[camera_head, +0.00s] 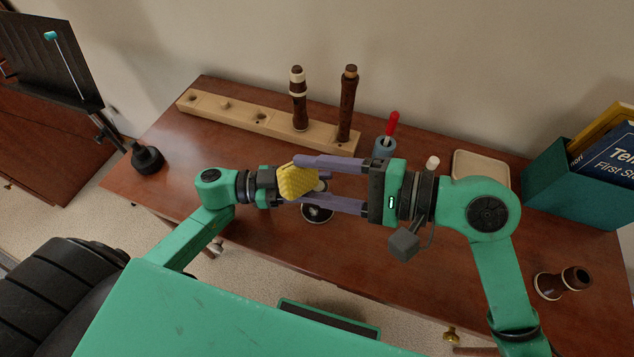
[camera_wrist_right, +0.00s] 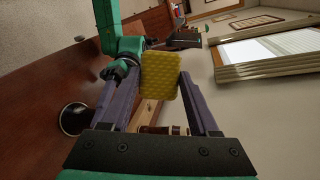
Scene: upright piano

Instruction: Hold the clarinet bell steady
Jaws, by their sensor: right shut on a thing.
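A yellow textured block or pad (camera_head: 298,182) is held between the two long purple fingers of my right gripper (camera_head: 296,181). In the right wrist view the pad (camera_wrist_right: 160,76) fills the gap between the fingertips. My left gripper (camera_head: 280,187) comes in from the left, right up against the pad; its fingers are mostly hidden there. A dark round piece with a pale rim (camera_head: 317,214), possibly the clarinet bell, is on the table below the grippers, apart from the fingers. It also shows in the right wrist view (camera_wrist_right: 73,118).
A wooden rack (camera_head: 228,112) stands at the back with two brown joints (camera_head: 299,102) (camera_head: 348,100) upright. A blue-grey cup (camera_head: 383,148) with a red-handled tool, a beige tray (camera_head: 482,166) and a teal book box (camera_head: 572,185) are to the right. Another flared brown piece (camera_head: 563,283) is front right.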

